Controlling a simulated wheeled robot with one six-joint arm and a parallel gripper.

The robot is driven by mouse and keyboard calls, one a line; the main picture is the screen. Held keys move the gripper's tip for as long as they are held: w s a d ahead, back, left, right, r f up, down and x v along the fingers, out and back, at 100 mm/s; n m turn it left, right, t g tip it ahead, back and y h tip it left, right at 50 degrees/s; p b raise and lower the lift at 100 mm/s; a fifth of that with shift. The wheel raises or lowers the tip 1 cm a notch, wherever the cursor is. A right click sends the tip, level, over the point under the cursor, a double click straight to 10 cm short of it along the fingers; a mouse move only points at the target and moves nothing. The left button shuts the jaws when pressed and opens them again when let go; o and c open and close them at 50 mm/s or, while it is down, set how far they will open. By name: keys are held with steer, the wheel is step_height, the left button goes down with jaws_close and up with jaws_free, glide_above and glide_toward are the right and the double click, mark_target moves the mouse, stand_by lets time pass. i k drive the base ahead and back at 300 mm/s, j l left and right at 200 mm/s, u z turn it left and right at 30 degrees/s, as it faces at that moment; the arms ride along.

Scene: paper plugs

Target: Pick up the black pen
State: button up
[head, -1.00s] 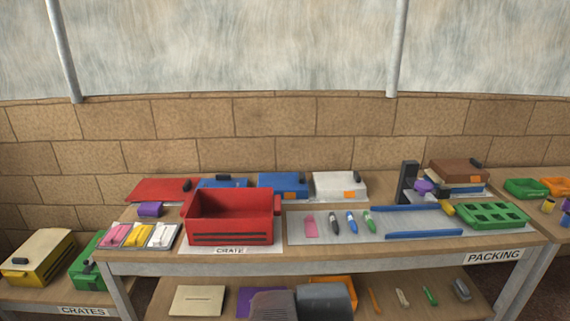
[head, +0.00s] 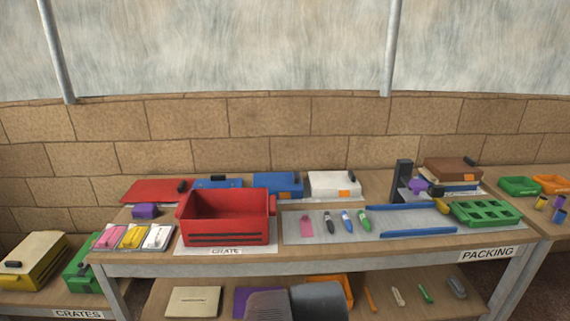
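The black pen (head: 327,222) lies on the grey mat (head: 296,233) on the packing table. It is dark with a lighter tip end. A pink tag-like piece (head: 306,226) lies to its left, and a blue pen (head: 347,221) and a green pen (head: 364,218) lie to its right, with small gaps between them. Nothing covers the black pen. My gripper does not show in the head view; grey parts at the bottom edge appear to be mine.
A red crate (head: 230,228) stands left of the mat. Blue strips (head: 418,232) and a green slotted tray (head: 486,213) lie to the right. A dark upright stand (head: 403,180) and boxes are behind. The mat in front of the pens is clear.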

mark_target(328, 218)
steer(key=i+l+u, duration=0.25)
steer(key=i, duration=0.3)
steer(key=i+l+u, duration=0.2)
steer(key=i+l, duration=0.25)
steer(key=i, duration=0.1)
